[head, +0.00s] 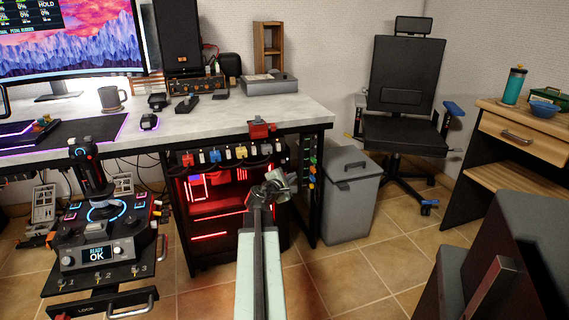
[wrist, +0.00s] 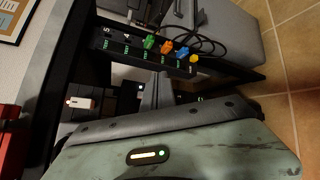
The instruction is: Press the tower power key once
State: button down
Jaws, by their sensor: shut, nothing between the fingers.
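The computer tower (head: 215,210) stands under the desk with a dark frame and red glowing strips inside. My gripper (head: 277,183) is raised in front of the tower's right side, below the desk edge. Its jaws are shut and empty. In the wrist view the gripper (wrist: 157,88) points toward the dark space under the desk, near a black strip with coloured plugs. I cannot make out the power key in either view. My arm and gripper hide part of the tower's right side. I cannot tell whether the gripper touches anything.
A row of coloured plugs (head: 241,152) hangs under the desk edge (head: 230,130). The plug strip (wrist: 140,50) is near the gripper. A grey bin (head: 346,205) stands right of the desk; a joystick console (head: 100,225) is at left. Tiled floor at right is partly clear.

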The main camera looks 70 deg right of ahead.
jog(key=w+d, duration=0.2)
jog(key=d, duration=0.1)
jog(key=w+d, duration=0.3)
jog(key=shift+w+d, duration=0.1)
dwell(2.0)
jog(key=shift+w+d, duration=0.25)
jog(key=shift+d, duration=0.05)
jog(key=shift+w+d, duration=0.3)
jog(key=shift+d, duration=0.1)
dwell(0.6)
jog(key=shift+a, duration=0.1)
jog(key=shift+s+a, duration=0.55)
jog(key=shift+a, duration=0.1)
jog(key=s+a, duration=0.3)
jog(key=shift+s+a, duration=0.15)
jog(key=shift+a, duration=0.25)
dwell(0.3)
